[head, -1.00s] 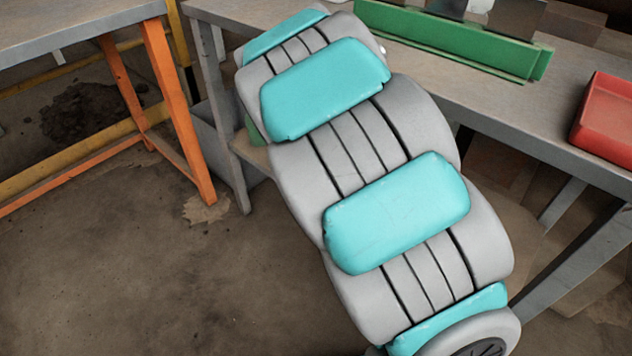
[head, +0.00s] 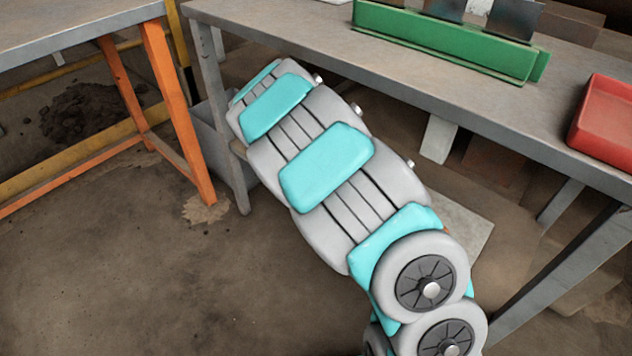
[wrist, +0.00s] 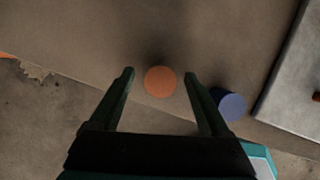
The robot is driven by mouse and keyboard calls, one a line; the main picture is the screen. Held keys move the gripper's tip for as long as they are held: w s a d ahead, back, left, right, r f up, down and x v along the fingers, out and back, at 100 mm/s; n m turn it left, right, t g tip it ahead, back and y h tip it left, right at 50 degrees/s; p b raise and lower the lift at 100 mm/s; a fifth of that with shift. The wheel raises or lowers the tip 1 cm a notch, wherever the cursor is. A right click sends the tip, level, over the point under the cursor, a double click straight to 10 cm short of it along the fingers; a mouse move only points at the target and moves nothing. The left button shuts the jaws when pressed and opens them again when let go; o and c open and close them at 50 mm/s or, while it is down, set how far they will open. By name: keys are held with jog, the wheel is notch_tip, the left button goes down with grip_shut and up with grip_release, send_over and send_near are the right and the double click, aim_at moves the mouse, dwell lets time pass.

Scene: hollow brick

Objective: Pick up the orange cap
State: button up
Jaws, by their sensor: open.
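The orange cap (wrist: 160,81) shows in the wrist view as a round orange disc on a brown surface. My gripper (wrist: 160,73) is open, with one dark finger on each side of the cap in the picture. The fingers do not appear to touch it, and I cannot tell how far above it they are. In the head view my arm reaches down in front of the grey table; my gripper and the cap do not show there.
A blue cylinder (wrist: 231,105) stands just right of the right finger. A pale slab (wrist: 292,82) lies further right. In the head view the grey table (head: 300,40) bears a green holder (head: 440,45) and a red bin (head: 605,115). An orange-legged table (head: 178,115) stands left.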

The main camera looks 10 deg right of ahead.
jog(key=shift+w+d+f, duration=0.1)
jog(key=shift+f, duration=0.2)
jog(key=shift+c, duration=0.2)
grip_shut()
